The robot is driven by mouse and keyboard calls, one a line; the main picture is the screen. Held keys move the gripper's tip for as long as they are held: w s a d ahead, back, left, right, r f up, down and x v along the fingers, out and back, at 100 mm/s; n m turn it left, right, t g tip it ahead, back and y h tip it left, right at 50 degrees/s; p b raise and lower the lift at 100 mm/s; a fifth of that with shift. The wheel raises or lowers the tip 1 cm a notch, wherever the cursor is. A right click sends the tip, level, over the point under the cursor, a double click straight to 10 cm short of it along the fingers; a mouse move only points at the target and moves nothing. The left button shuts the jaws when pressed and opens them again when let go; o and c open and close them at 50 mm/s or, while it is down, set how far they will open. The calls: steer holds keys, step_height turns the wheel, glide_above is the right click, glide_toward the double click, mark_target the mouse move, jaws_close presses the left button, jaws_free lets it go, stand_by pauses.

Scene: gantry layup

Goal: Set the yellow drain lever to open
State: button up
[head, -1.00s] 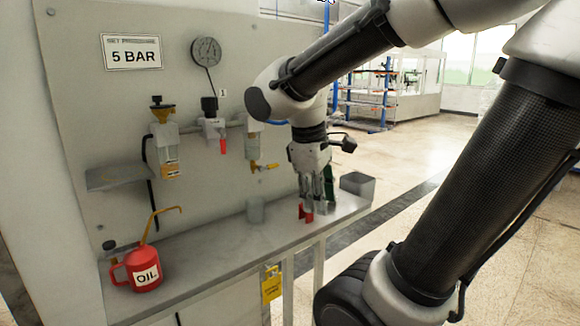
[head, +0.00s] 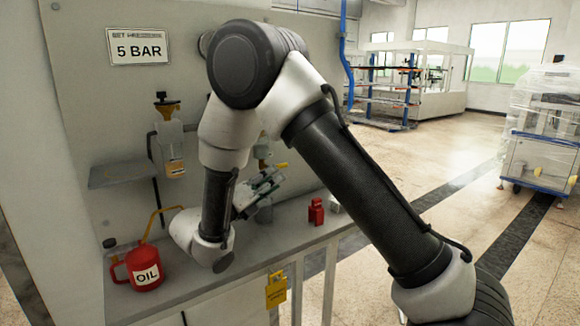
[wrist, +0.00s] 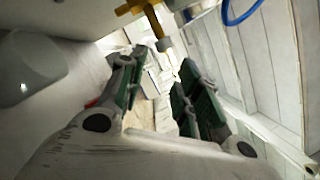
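The yellow drain lever (head: 281,165) shows as a small yellow piece at the wall unit, just right of and above the gripper's fingers in the head view. In the wrist view a yellow lever (wrist: 136,8) with a pale-tipped yellow arm hangs at the top centre, beyond the fingertips. My gripper (head: 268,184) is tilted up towards it from the lower left. In the wrist view my gripper (wrist: 162,74) has its green-padded fingers apart with nothing between them. Contact with the lever is not visible. My arm hides most of the filter unit and the gauge.
The red oil can (head: 145,268) stands on the bench (head: 190,288) at left. A red block (head: 316,211) is on the bench right of the gripper. A clear cup (wrist: 30,65) is close on the left in the wrist view. A grey shelf (head: 120,173) juts from the panel.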

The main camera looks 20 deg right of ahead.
mark_target(283, 166)
steer(key=shift+n+t, duration=0.6)
steer(key=x, duration=0.4)
steer(key=w+x, duration=0.1)
steer(key=x, duration=0.2)
steer(key=shift+a+r, duration=0.15)
steer(key=shift+a, duration=0.25)
steer(key=shift+s, duration=0.1)
jaws_close()
